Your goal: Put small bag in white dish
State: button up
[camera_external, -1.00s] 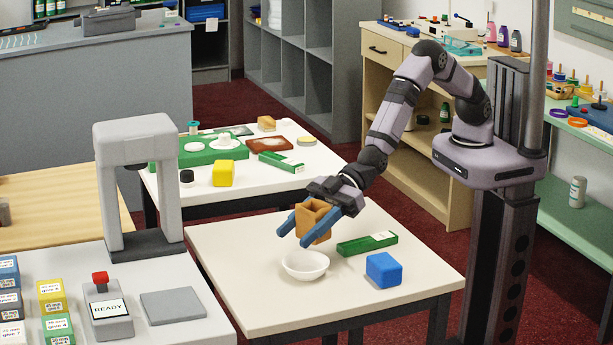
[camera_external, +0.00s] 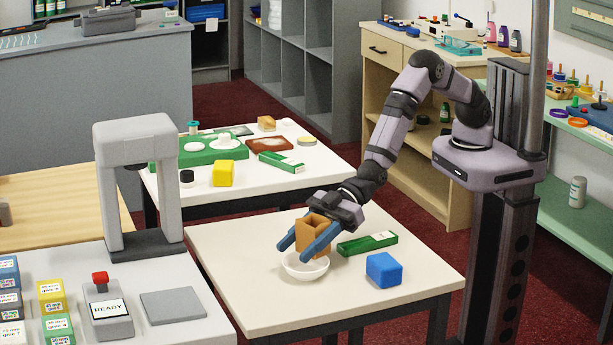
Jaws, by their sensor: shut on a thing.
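The small bag (camera_external: 312,232) is a brown, box-shaped paper bag with an open top. My gripper (camera_external: 301,248) has blue fingers and is shut on the bag, one finger on each side. The white dish (camera_external: 306,271) is a round bowl on the near white table. The bag is upright, directly over the dish, with its lower end at or just inside the rim. The fingers and dish wall hide the bag's bottom, so I cannot tell whether it touches the dish.
A green box (camera_external: 367,244) lies right of the dish, close to my gripper. A blue block (camera_external: 384,270) sits at the right front. The left part of the near white table (camera_external: 235,270) is clear. A second table (camera_external: 270,182) behind holds several items.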

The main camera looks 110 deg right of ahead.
aim_at(321, 220)
jog(key=o, duration=1)
jog(key=shift+r+p, duration=0.7)
jog(key=shift+p, duration=0.1)
jog(key=shift+s+d, duration=0.1)
jog(key=shift+s, duration=0.2)
jog(key=b+v, duration=0.2)
jog(key=v, duration=0.9)
jog(key=shift+s+d+r, duration=0.1)
